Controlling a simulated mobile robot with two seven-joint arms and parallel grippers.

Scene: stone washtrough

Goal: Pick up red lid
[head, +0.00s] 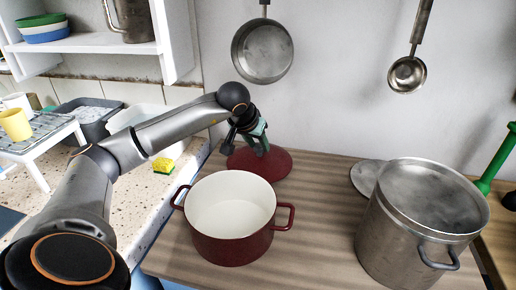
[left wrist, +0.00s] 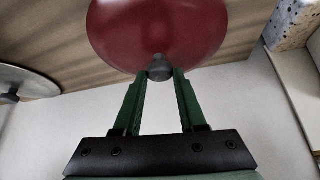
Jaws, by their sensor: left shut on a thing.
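The red lid (head: 274,166) is a round, dark red disc behind the red pot on the wooden counter in the head view. In the left wrist view the red lid (left wrist: 157,28) fills the top middle, with a grey knob (left wrist: 160,68) at its near side. My left gripper (head: 252,146) is above the lid in the head view. In the left wrist view the green fingers of my left gripper (left wrist: 160,80) are shut on the knob. I cannot tell whether the lid touches the counter. My right gripper is not in view.
An open red pot (head: 231,215) with a white inside stands in front of the lid. A steel stockpot (head: 405,235) stands at the right, with a grey lid (head: 366,176) behind it. A pan (head: 262,50) and a ladle (head: 407,75) hang on the wall. A yellow sponge (head: 163,166) lies at the left.

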